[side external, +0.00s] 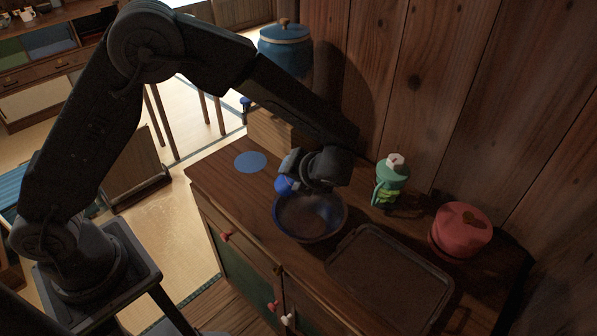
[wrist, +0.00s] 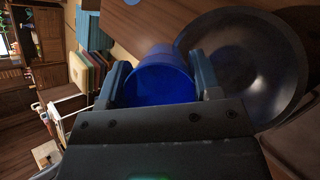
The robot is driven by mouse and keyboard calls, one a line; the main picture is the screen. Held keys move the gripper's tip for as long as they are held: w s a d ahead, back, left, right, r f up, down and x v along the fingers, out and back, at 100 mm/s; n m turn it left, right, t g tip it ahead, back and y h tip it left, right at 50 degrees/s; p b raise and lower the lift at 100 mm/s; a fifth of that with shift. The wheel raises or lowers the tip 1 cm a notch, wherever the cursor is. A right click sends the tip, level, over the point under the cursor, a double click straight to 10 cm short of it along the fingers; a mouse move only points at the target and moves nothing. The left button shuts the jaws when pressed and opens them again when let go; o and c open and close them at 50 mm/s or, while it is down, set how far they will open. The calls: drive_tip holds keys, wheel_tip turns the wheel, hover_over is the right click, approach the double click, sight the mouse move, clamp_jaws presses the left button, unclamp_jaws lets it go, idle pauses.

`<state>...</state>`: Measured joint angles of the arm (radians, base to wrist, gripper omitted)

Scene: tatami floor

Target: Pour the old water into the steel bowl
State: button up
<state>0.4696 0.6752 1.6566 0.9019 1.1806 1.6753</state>
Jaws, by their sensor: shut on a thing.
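The steel bowl (side external: 296,226) stands on the wooden cabinet top, dark and shiny inside. It fills the right of the wrist view (wrist: 240,75), and its inside looks bare there. My gripper (side external: 291,175) is over the bowl's back left rim in the side view. It is shut on a blue cup (wrist: 160,82), with one finger on each side. Only a small part of the cup (side external: 283,186) shows in the side view, beside the rim. The cup looks tilted, but I cannot tell how far. I cannot make out any water in the cup or the bowl.
A flat blue disc (side external: 251,162) lies left of the bowl. A green bottle (side external: 390,182) with a pale cap stands to the right, near the plank wall. A dark tray (side external: 388,279) lies in front, and a red lidded pot (side external: 461,230) stands at the far right.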

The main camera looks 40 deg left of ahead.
drive_tip(key=m+y, duration=0.1)
drive_tip(key=y, duration=0.3)
drive_tip(key=shift+d, duration=0.1)
drive_tip(key=y, duration=0.2)
drive_tip(key=d+m+y, duration=0.1)
drive_tip(key=y, duration=0.1)
drive_tip(key=shift+w+r, duration=0.1)
drive_tip(key=shift+r, duration=0.3)
drive_tip(key=shift+d+r+m+t+y, duration=0.2)
drive_tip(key=shift+m+y, duration=0.15)
drive_tip(key=shift+y, duration=0.35)
drive_tip(key=shift+d+r+m+t+y, duration=0.1)
drive_tip(key=shift+r+m+y, duration=0.2)
drive_tip(key=shift+y, duration=0.4)
